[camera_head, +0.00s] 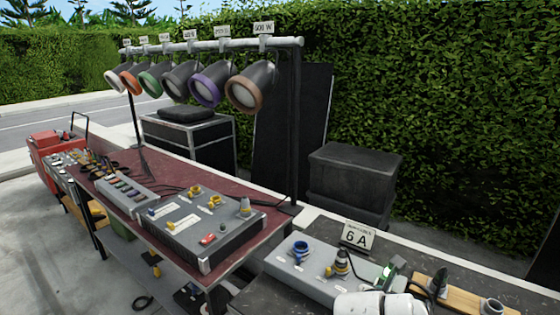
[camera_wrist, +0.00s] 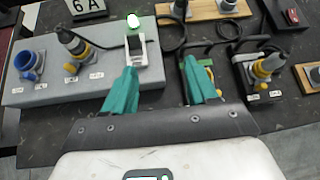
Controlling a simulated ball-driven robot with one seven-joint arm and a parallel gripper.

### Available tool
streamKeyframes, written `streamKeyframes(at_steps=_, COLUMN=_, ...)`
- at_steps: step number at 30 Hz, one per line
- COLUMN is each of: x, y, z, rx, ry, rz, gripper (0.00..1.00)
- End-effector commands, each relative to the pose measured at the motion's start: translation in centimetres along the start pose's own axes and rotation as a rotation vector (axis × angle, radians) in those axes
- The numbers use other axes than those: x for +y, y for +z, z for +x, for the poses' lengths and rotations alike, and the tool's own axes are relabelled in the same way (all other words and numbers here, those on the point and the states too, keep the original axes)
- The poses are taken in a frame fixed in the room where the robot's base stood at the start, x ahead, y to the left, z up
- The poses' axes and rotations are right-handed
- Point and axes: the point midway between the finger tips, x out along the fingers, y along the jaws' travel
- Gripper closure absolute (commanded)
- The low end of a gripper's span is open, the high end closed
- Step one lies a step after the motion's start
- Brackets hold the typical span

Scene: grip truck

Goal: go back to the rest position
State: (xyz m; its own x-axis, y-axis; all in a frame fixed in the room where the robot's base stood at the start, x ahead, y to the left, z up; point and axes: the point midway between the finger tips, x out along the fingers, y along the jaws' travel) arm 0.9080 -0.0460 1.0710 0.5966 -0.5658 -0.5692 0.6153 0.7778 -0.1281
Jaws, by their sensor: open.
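My gripper (camera_wrist: 160,70) shows in the wrist view with its two teal fingers apart and nothing between them. It is over the dark table top (camera_wrist: 90,140), near the right end of a grey socket box (camera_wrist: 40,97). The left finger overlaps the box's edge by a pale bracket-like part (camera_wrist: 144,48). Whether the fingers touch anything, I cannot tell. In the head view, white parts of my arm show at the bottom right, in front of the same grey box (camera_head: 290,270). The rest position itself is not marked in either view.
The box carries a blue socket (camera_wrist: 27,62) and a plugged connector (camera_wrist: 72,42). Black cables and another connector (camera_wrist: 262,68) lie right of my gripper. A "6 A" sign (camera_head: 357,237) stands behind. A red-topped table (camera_head: 150,172) and lamp rail (camera_head: 230,43) are left.

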Motion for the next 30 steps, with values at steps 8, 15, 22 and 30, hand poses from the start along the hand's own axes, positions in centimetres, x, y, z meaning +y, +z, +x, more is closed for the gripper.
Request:
streamKeyframes(at_steps=8, x=-4.3, y=4.7, z=0.6, rx=-0.423, ry=-0.132, rz=-0.182, gripper=0.43)
streamKeyframes(at_steps=15, x=-5.6, y=8.4, z=-3.8, rx=-0.936, ry=-0.253, rz=-0.587, gripper=0.43)
streamKeyframes(at_steps=22, x=-2.4, y=5.7, z=-8.6, rx=-1.326, ry=-0.275, rz=-1.124, gripper=0.43)
streamKeyframes(at_steps=30, x=0.8, y=-5.6, z=-9.7, rx=-1.578, ry=-0.111, rz=-1.88, gripper=0.43)
